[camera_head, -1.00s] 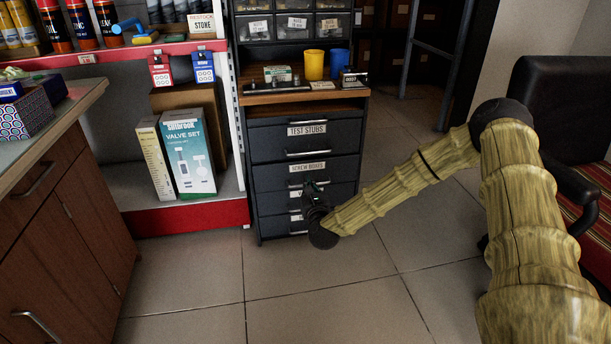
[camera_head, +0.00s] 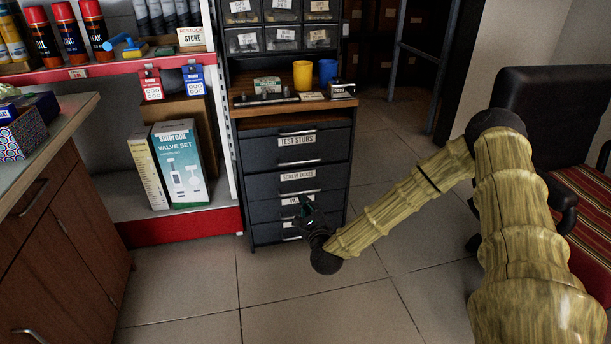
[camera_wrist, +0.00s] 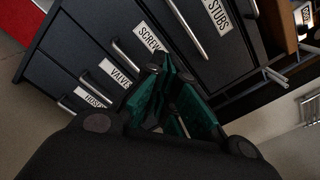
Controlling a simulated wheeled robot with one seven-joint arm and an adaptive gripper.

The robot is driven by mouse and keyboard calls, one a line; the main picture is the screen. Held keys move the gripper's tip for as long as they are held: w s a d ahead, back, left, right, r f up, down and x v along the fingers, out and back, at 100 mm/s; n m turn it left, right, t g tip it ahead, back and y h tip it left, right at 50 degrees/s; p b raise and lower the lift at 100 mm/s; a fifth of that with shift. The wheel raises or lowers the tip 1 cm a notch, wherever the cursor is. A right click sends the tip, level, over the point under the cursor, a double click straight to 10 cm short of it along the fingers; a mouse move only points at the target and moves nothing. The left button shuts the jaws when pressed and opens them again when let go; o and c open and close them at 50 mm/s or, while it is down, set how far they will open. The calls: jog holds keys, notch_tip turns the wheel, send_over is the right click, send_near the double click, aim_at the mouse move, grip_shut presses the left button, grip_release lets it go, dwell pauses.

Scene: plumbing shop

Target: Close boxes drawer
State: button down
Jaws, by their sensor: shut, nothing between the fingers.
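The dark drawer cabinet (camera_head: 245,190) stands mid-view with labelled drawers. The screw boxes drawer (camera_head: 265,183) is below the test stubs drawer (camera_head: 262,153). Its front looks about level with its neighbours in the head view; a small gap cannot be ruled out. In the wrist view the screw boxes label (camera_wrist: 149,39) is partly covered by my fingers. My gripper (camera_head: 306,208) is in front of the lower drawers, below the screw boxes label. In the wrist view its green fingers (camera_wrist: 168,68) are shut and empty, and contact with the cabinet cannot be told.
A red-edged shelf (camera_head: 185,226) with a valve set box (camera_head: 183,170) adjoins the cabinet's left. A yellow cup (camera_head: 302,75) and a blue cup (camera_head: 327,72) stand on its wooden ledge. A chair (camera_head: 550,95) is at right. The floor in front is clear.

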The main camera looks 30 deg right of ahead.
jog(key=d+n, duration=0.2)
jog(key=n, duration=0.3)
jog(key=n+b, duration=0.4)
jog(key=n, duration=0.2)
send_near(305, 170)
jog(key=x, duration=0.6)
jog(key=shift+w, duration=0.2)
jog(key=shift+w+r, duration=0.1)
jog(key=shift+w, duration=0.25)
